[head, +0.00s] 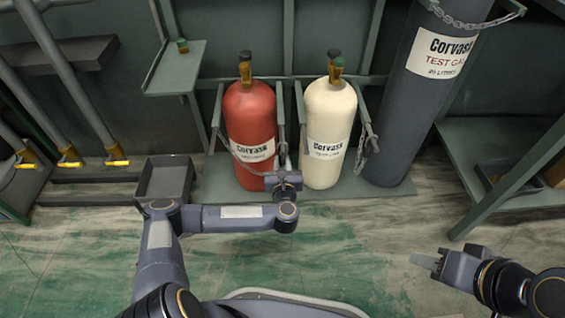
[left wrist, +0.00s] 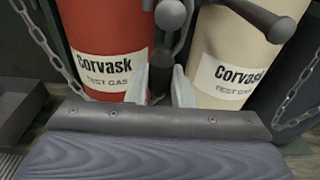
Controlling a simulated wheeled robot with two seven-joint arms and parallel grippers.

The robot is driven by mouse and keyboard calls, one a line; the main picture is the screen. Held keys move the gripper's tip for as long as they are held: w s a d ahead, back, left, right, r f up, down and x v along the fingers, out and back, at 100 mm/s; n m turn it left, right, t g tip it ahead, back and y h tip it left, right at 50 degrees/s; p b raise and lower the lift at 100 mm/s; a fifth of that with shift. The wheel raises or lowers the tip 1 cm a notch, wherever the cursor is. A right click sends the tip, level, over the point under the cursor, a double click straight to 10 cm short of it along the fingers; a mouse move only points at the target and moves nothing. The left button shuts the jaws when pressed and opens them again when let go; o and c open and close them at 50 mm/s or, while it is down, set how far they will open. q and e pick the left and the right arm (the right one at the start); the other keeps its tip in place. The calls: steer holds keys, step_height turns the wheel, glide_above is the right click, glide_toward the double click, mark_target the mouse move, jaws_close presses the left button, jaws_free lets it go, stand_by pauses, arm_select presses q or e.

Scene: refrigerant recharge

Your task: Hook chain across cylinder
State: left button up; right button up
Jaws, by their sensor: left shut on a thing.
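The red cylinder (head: 250,112) stands upright in a green rack, beside the cream cylinder (head: 329,110). A chain (head: 240,153) sags from the left post across the red cylinder's front towards my left gripper (head: 284,160). It also shows at the left of the left wrist view (left wrist: 45,45), dropping behind the gripper body. My left gripper (left wrist: 165,88) is shut on a dark end piece, seemingly the chain's end, before the post between the cylinders. The exact hold is partly hidden. A second chain (head: 362,150) hangs at the cream cylinder's right. My right gripper (head: 432,262) is low at the right, away from the cylinders.
A tall dark grey cylinder (head: 420,100) leans at the right with its own chain (head: 465,22). A grey open bin (head: 165,180) stands left of the rack. A green bench (head: 500,140) is at the right. The floor in front is mostly clear.

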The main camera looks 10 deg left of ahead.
arm_select(q)
steer(key=o, duration=1)
steer(key=f+p+v, duration=0.1)
steer(key=p+v, duration=0.1)
steer(key=v, duration=0.6)
steer(key=shift+r+p, duration=0.35)
steer(key=shift+r, duration=0.15)
